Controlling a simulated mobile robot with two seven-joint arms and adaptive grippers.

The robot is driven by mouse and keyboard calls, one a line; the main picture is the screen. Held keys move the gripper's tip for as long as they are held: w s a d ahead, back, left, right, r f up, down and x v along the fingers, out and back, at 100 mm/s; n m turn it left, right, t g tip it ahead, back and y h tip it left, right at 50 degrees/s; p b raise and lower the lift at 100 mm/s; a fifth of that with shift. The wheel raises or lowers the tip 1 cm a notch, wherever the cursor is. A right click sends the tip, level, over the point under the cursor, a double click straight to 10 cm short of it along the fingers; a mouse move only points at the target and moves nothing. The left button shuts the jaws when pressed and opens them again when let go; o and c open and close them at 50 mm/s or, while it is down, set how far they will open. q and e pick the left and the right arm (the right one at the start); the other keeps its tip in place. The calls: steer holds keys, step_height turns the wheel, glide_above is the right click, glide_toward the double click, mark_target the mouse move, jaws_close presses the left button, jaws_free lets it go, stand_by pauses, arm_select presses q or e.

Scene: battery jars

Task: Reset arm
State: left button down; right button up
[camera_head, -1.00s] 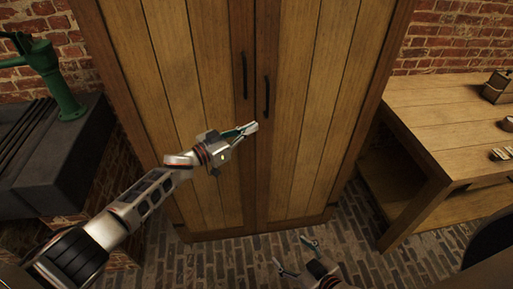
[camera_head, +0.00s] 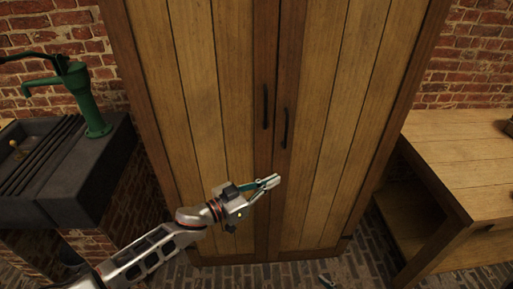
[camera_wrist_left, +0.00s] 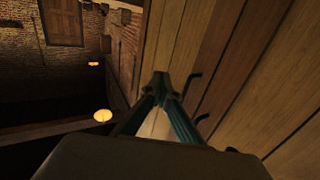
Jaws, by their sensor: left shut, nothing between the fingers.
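My left gripper (camera_head: 272,182) is shut and empty in the head view, in front of the lower part of a tall wooden cabinet (camera_head: 215,90). Its closed fingers (camera_wrist_left: 161,80) also show in the left wrist view, with the cabinet doors beside them on the right. The two cabinet doors are closed, each with a dark vertical handle; the left handle (camera_head: 265,106) and right handle (camera_head: 285,128) sit above the gripper in the head view. Only a small tip of my right gripper (camera_head: 326,281) shows at the bottom edge of the head view.
A dark stone sink (camera_head: 75,185) with a green hand pump (camera_head: 88,100) stands at the left. A wooden workbench (camera_head: 465,160) stands at the right. Brick paving (camera_head: 372,245) shows on the floor between the cabinet and the bench.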

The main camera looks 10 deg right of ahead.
arm_select(q)
steer(key=s+a+f+n+t+y, duration=0.1)
steer(key=s+a+f+n+y, duration=0.2)
steer(key=s+a+f, duration=0.5)
steer(key=s+a+f+n+t+y, duration=0.1)
steer(key=s+a+f+n+y, duration=0.2)
steer(key=a, duration=1.3)
steer(key=s+a+f+n+t+y, duration=0.1)
steer(key=s+a+f+n+y, duration=0.2)
steer(key=s+a+f+y, duration=0.5)
steer(key=s+a+f, duration=0.5)
steer(key=shift+s, duration=0.15)
steer(key=shift+f, duration=0.1)
